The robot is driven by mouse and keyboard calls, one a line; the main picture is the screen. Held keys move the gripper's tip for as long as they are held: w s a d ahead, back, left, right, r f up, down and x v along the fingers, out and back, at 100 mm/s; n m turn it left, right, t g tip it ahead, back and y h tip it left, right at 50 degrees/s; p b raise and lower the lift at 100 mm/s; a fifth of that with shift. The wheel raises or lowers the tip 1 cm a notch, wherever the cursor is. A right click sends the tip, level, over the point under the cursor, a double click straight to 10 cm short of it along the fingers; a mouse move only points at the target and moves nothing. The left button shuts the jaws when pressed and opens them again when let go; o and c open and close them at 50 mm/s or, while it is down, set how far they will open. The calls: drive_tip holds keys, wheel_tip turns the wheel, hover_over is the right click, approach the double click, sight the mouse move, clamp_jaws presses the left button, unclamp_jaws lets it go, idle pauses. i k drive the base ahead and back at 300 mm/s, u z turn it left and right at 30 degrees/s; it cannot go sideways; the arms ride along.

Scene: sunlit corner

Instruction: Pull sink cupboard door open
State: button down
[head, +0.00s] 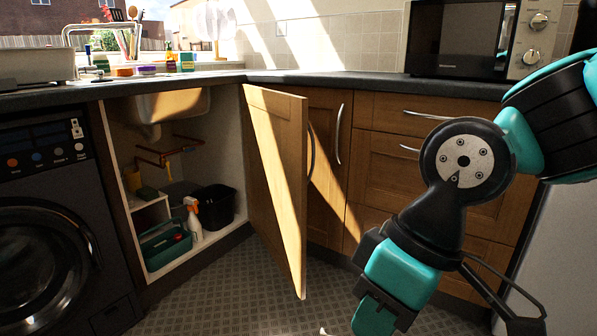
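The sink cupboard door (277,170) stands wide open, swung out from the right side of its opening. I see its inner face and free edge, partly sunlit. Its curved metal handle (311,155) shows just past the free edge, on the outer face. The sink cupboard (129,185) is exposed to the left of the door. My arm comes in from the right and bends down to the bottom edge, right of the door with a visible gap. My gripper's fingertips are not seen; the arm's lower end is cut off by the frame.
Inside the cupboard are a green caddy (166,248), a spray bottle (193,219) and a black bin (214,207). A dark washing machine (50,225) stands left. Drawers (400,165) are behind my arm. The patterned floor (230,290) before the cupboard is clear.

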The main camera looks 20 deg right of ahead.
sight(275, 126)
drive_tip(key=z, duration=0.35)
drive_tip(key=k, duration=0.2)
drive_tip(key=u, duration=1.15)
drive_tip(key=i, duration=1.25)
drive_tip(key=z, duration=0.7)
